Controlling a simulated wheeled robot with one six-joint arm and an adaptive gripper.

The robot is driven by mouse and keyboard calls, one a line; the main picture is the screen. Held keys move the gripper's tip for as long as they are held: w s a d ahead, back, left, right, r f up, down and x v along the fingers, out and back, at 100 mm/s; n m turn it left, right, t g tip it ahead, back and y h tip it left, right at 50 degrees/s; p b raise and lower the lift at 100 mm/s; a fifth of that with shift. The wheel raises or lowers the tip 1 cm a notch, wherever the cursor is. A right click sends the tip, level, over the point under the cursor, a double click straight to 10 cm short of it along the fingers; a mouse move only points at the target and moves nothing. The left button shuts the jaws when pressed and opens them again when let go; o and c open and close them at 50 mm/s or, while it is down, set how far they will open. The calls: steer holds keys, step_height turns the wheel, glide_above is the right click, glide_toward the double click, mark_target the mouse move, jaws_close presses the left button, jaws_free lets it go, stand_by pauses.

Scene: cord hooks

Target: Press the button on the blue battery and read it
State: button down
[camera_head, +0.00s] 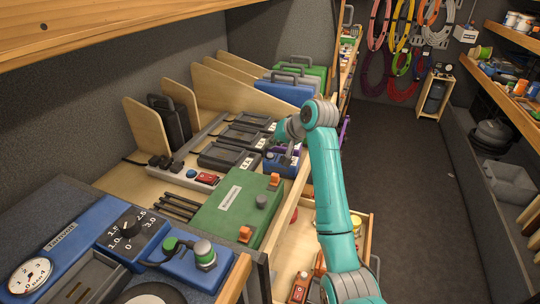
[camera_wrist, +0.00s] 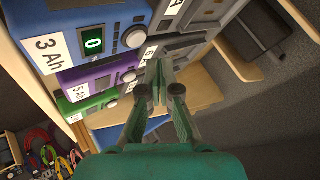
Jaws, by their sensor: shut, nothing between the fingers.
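The blue battery (camera_wrist: 85,35) with a "3 Ah" label fills the upper left of the wrist view. Its small dark display (camera_wrist: 92,40) shows a green figure that looks like 0. A round grey button (camera_wrist: 135,36) sits right of the display. My gripper (camera_wrist: 157,68) is shut and empty. In that view its tips are below and right of the button; I cannot tell the distance in depth. In the head view the blue battery (camera_head: 281,162) is at the shelf's front edge, partly hidden by my arm, with my gripper (camera_head: 284,143) just above it.
A purple battery (camera_wrist: 100,80) and a green one (camera_wrist: 92,106) sit beside the blue one. Grey chargers (camera_head: 225,155) stand left of it in the head view. A green case (camera_head: 235,205), a power strip (camera_head: 195,176) and an open drawer (camera_head: 300,240) are nearer. The floor (camera_head: 410,180) is clear.

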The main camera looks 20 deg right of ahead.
mark_target(272, 155)
steer(key=shift+r, duration=1.9)
